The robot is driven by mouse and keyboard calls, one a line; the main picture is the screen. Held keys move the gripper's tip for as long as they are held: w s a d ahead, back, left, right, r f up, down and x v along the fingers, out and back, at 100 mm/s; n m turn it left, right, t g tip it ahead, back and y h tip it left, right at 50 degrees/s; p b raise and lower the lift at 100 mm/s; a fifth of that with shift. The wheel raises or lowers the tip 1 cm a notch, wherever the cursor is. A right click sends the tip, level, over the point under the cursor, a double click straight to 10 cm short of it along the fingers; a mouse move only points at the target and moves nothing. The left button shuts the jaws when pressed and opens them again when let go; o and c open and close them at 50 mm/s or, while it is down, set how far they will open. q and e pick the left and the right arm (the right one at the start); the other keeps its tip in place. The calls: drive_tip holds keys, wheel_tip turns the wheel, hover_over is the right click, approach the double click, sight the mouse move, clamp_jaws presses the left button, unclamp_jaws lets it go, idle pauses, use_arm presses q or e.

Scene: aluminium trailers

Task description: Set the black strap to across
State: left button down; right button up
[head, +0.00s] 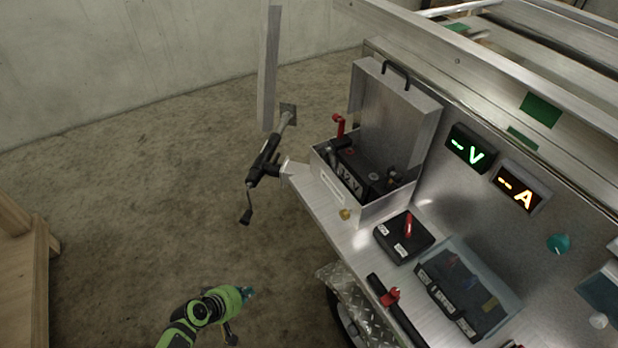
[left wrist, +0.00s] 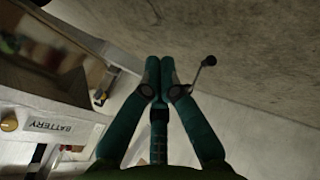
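The open metal battery box (head: 375,211) stands on the trailer's shelf with its lid (head: 398,115) raised. A dark battery marked 12 V (head: 350,178) sits inside, with black parts and a red handle (head: 338,122) at its left end. I cannot tell which black part is the strap or how it is set. My left gripper (head: 248,294) is low over the floor, left of the shelf and apart from the box. In the left wrist view its teal fingers (left wrist: 160,68) meet at the tips, with nothing seen between them. My right gripper is not in view.
A jack with a crank (head: 264,163) stands out left of the box. A black switch block with a red lever (head: 404,237), a clear-covered block (head: 465,290) and a black bar with a red clip (head: 391,297) lie on the shelf.

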use_arm(q)
drive_tip(key=w+d+r+n+t+h+b, duration=0.2)
drive_tip(key=w+r+t+h+b, duration=0.15)
drive_tip(key=w+r, duration=0.55)
drive_tip(key=d+r+t+h+b, duration=0.1)
drive_tip(key=r+h+b, duration=0.1)
drive_tip(key=r, duration=0.9)
drive_tip(key=w+d+r+m+t+h+b, duration=0.1)
drive_tip(key=r+h, duration=0.4)
drive_tip(key=r, duration=0.6)
drive_tip(key=shift+w+d+r+b, duration=0.25)
drive_tip(key=shift+d+b, duration=0.4)
drive_tip(key=shift+b, duration=0.35)
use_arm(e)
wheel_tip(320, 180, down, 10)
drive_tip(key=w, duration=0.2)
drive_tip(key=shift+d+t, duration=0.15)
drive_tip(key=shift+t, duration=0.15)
use_arm(q)
drive_tip(key=shift+f, duration=0.1)
